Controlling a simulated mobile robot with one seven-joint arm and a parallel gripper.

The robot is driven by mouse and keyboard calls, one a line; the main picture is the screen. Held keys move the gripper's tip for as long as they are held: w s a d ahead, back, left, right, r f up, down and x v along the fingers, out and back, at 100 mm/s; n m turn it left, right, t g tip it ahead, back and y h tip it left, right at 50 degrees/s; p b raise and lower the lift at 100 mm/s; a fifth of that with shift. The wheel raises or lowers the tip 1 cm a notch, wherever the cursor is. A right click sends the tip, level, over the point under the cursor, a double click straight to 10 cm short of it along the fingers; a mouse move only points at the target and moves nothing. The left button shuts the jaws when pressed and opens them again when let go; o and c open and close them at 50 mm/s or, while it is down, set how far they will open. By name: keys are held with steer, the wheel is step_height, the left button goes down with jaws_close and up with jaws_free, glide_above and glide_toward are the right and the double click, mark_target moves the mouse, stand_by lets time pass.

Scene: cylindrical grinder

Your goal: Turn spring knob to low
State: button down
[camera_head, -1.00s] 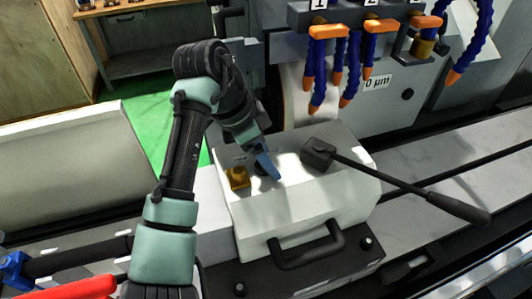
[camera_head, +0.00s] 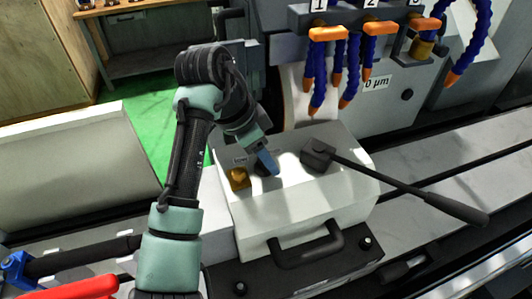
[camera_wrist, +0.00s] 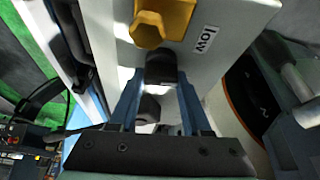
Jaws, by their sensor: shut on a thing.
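The spring knob (camera_wrist: 160,68) is a small black knob on top of the white housing (camera_wrist: 108,30). In the wrist view it sits between the tips of my gripper (camera_wrist: 160,84), which is shut on it. In the head view my blue fingers (camera_head: 267,162) reach down to the knob and partly hide it. A label reading "low" (camera_wrist: 205,40) is right of the knob in the wrist view. The direction the knob points in cannot be made out clearly.
A gold hexagonal part (camera_head: 238,178) stands close beside the knob. A black lever (camera_head: 395,182) with a block-shaped base is to the right on the same housing. A black handle (camera_head: 307,246) is on the housing's front. Blue coolant hoses (camera_head: 350,85) hang behind.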

steer(key=n+p, duration=0.1)
steer(key=n, duration=0.1)
steer(key=n+t+y+p, duration=0.1)
steer(key=n+p, duration=0.1)
steer(key=n, duration=0.1)
steer(key=shift+r+t, duration=0.15)
steer(key=shift+t, duration=0.15)
steer(key=shift+w+a+n+t+y+p, duration=0.1)
steer(key=shift+n+t+y+p, duration=0.15)
steer(key=shift+n+p, duration=0.6)
steer(key=shift+w+n+t+y+p, duration=0.15)
steer(key=shift+n+y+p, duration=0.3)
steer(key=shift+n, duration=0.6)
steer(key=shift+s, duration=0.1)
steer(key=shift+c, duration=1.8)
jaws_free()
steer(key=p+v, duration=0.4)
steer(key=v, duration=0.8)
steer(key=shift+s+r, duration=0.2)
steer(key=shift+r, duration=0.1)
